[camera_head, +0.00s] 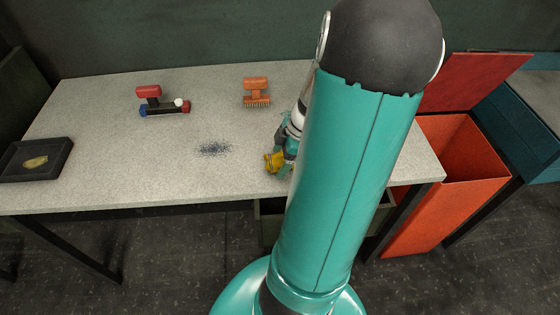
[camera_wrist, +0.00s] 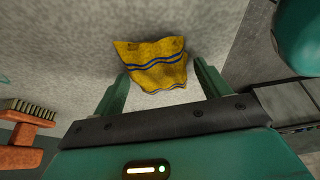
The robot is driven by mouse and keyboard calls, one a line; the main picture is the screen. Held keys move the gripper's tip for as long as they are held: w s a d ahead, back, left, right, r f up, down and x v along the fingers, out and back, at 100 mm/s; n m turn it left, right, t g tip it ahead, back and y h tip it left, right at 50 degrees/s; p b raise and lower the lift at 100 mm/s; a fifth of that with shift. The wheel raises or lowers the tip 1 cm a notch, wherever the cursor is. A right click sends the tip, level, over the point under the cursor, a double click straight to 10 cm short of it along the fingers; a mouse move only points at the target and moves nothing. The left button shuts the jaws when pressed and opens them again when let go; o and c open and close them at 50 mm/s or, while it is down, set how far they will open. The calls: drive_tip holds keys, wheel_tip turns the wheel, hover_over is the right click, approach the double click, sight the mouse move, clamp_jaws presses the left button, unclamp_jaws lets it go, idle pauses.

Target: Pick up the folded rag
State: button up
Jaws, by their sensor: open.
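The folded rag (camera_wrist: 155,60) is yellow with blue stripes and lies on the speckled table in the wrist view. It shows between and just beyond the two green fingers of my gripper (camera_wrist: 159,88), which are open, with space on either side of the cloth. In the head view the rag (camera_head: 274,161) is a small yellow patch near the table's front edge. My gripper (camera_head: 288,155) is right beside it there, mostly hidden behind my teal arm.
An orange brush (camera_head: 256,92) stands at the back of the speckled table (camera_head: 100,110). A valve casting (camera_head: 160,104) with red, blue and white ends is at back left. A dark tray (camera_head: 35,160) lies far left. A patch of dark filings (camera_head: 215,149) is mid-table. An orange bin (camera_head: 450,190) stands right.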

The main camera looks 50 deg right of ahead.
drive_tip(key=shift+c, duration=0.3)
drive_tip(key=c, duration=1)
drive_tip(key=shift+r, duration=0.4)
wheel_tip(320, 180, up, 2)
drive_tip(key=shift+r, duration=0.1)
drive_tip(key=s+a+r, duration=0.1)
drive_tip(key=s+r, duration=0.2)
drive_tip(key=s, duration=0.1)
drive_tip(key=s+a+r, duration=0.2)
drive_tip(key=s+r, duration=0.1)
drive_tip(key=s, duration=0.1)
drive_tip(key=s+a+r, duration=0.1)
drive_tip(key=s+r, duration=0.3)
drive_tip(key=s, duration=0.1)
drive_tip(key=shift+s+a, duration=0.1)
drive_tip(key=shift+a, duration=0.2)
